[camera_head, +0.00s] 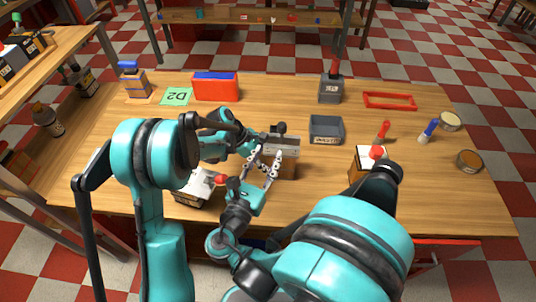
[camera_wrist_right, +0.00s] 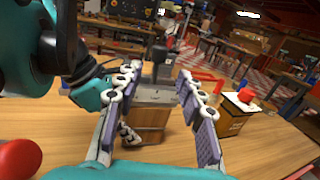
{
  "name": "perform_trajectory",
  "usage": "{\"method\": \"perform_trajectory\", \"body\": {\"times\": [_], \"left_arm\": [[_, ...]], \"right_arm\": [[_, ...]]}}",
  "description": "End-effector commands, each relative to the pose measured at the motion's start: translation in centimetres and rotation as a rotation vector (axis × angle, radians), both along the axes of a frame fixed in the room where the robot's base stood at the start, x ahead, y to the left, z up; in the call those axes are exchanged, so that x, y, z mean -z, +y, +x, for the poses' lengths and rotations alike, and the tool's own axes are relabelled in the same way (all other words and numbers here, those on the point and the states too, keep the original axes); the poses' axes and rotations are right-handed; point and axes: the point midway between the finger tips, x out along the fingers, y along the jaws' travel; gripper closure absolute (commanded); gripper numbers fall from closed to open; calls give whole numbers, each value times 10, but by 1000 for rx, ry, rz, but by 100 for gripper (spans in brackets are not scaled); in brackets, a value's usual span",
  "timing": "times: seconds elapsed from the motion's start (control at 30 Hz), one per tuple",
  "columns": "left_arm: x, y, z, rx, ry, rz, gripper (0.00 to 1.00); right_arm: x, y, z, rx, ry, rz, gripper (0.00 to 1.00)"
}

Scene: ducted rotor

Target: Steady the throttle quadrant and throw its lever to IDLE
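The throttle quadrant appears to be the wooden box with a grey top (camera_head: 285,143) near the middle of the table; it also shows in the right wrist view (camera_wrist_right: 152,118). My left gripper (camera_head: 249,147) is at the left side of the box, partly hidden; contact and finger opening are unclear.
A white box with a red knob (camera_head: 194,188) stands close at left, another with a red button (camera_head: 367,160) at right. A grey bin (camera_head: 326,130) and a dark lever box (camera_head: 330,90) stand behind. The back left holds a red-blue box (camera_head: 216,88) and a green D2 card (camera_head: 177,96).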

Motion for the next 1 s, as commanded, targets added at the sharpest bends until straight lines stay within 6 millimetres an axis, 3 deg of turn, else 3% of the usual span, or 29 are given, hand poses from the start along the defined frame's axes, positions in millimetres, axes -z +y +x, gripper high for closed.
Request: {"method": "perform_trajectory", "body": {"times": [0.03, 0.1, 0.27, 0.4, 0.6, 0.8, 1.0], "left_arm": [[0, 0, 0, -1, -1, 0, 73], [0, 0, 0, -1, -1, 0, 73], [0, 0, 0, 0, 0, 0, 73], [0, 0, 0, 0, 0, 0, 73], [0, 0, 0, 0, 0, 0, 73], [0, 0, 0, 0, 0, 0, 73], [0, 0, 0, 0, 0, 0, 73]], "right_arm": [[0, -2, 1, 3, -1, 2, 81], [-2, -10, 6, 12, -5, 8, 99], [-7, -53, 30, 43, -25, 44, 100], [-11, -93, 63, 0, -34, 85, 100], [-11, -118, 100, -192, -9, 102, 100], [-10, -137, 107, -397, 19, 82, 100], [-8, -151, 88, -604, 42, 52, 100]]}}
